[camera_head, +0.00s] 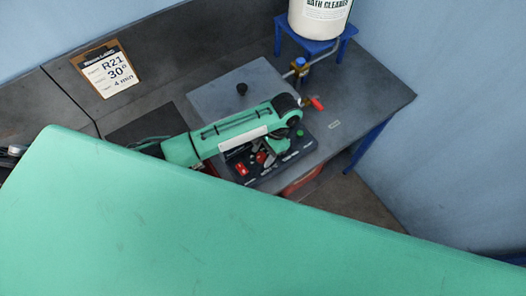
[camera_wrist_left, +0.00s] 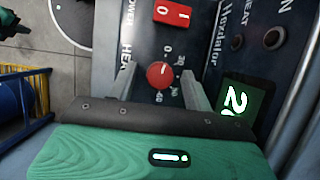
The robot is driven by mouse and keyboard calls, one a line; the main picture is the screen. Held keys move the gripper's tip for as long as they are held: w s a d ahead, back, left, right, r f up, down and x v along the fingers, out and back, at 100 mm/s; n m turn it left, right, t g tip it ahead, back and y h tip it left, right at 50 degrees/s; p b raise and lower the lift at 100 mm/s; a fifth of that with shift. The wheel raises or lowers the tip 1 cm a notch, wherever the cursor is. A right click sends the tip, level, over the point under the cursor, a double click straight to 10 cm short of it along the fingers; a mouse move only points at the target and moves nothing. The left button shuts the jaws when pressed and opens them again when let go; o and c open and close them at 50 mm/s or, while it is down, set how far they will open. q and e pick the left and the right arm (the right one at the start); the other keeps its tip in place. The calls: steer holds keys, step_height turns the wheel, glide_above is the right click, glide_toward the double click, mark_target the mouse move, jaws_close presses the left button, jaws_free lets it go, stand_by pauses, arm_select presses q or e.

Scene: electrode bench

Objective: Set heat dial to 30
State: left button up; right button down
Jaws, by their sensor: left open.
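The heat dial (camera_wrist_left: 160,75) is a round red knob on the dark panel in the left wrist view, with printed scale numbers around it. I cannot read its pointer clearly. My left gripper (camera_head: 264,157) is over the control panel (camera_head: 306,151) in the head view. Its open fingers lie either side of the dial in the wrist view; I cannot tell whether they touch it. A card (camera_head: 107,69) reads R21, 30° and 4 min. My right gripper is not in view.
A red switch (camera_wrist_left: 172,12) sits beside the dial. A grey plate with a black knob (camera_head: 241,89) lies behind the panel. A white bath cleaner tub (camera_head: 320,18) stands on a blue stand at the back. My own green body hides the lower head view.

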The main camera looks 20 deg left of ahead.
arm_select(q)
steer(key=c, duration=1)
steer(key=m+t+y, duration=0.1)
steer(key=m, duration=0.2)
steer(key=shift+m, duration=0.3)
steer(key=shift+s+d+m+t+y, duration=0.1)
steer(key=shift+m+t+y, duration=0.4)
steer(key=shift+m, duration=1.5)
steer(key=shift+t, duration=0.3)
steer(key=o, duration=1)
